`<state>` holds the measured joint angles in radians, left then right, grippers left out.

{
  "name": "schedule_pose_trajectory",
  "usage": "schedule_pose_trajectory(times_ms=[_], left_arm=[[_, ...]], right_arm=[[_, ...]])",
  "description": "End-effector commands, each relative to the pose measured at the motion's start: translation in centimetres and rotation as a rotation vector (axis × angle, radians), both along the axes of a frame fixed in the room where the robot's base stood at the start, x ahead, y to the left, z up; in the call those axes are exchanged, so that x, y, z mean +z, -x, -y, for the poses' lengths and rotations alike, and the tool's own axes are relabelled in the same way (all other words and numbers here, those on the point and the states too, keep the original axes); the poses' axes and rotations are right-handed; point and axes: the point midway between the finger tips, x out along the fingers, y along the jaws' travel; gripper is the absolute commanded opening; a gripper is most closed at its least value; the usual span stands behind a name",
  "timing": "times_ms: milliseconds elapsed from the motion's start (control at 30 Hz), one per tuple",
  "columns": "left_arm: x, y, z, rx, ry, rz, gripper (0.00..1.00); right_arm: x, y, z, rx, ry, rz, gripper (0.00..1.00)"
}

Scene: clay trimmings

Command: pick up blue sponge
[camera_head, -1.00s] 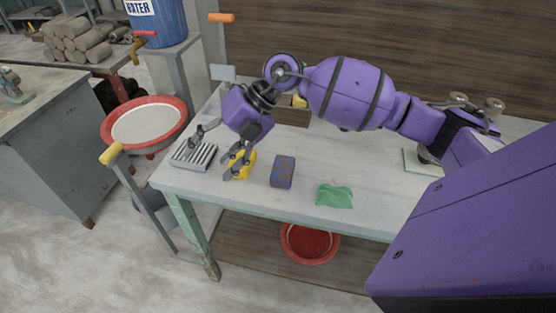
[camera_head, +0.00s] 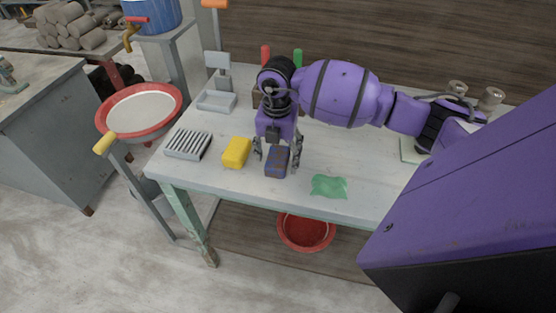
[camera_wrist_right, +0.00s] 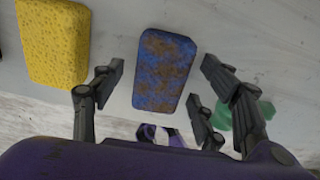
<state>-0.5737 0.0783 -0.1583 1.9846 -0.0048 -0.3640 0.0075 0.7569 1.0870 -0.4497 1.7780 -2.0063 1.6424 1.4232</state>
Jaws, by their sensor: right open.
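The blue sponge (camera_head: 277,162), blue with brown stains, lies on the white table between the yellow sponge and a green cloth. In the right wrist view the blue sponge (camera_wrist_right: 165,70) shows between the spread fingers (camera_wrist_right: 165,90) of the right gripper, and a gap shows on both sides. My left gripper is not in view.
The yellow sponge (camera_head: 236,152) lies just left of the right gripper. A ribbed grey rack (camera_head: 188,145) is further left, and a crumpled green cloth (camera_head: 329,186) is to the right. A red-rimmed basin (camera_head: 107,117) stands left of the table (camera_head: 350,150).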

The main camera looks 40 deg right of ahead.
Motion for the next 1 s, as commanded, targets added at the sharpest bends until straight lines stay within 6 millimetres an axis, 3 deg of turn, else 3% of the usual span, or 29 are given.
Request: schedule_pose_trajectory(times_ms=[300,633,1000], left_arm=[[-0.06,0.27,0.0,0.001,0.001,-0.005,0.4],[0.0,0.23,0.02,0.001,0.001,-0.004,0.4],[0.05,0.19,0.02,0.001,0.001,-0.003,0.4]], right_arm=[[-0.92,0.06,0.0,0.001,0.0,-0.001,0.67],[-0.88,0.05,-0.01,0.001,-0.001,-0.001,0.27],[-0.4,0.0,0.0,0.001,0.0,0.0,0.27]])
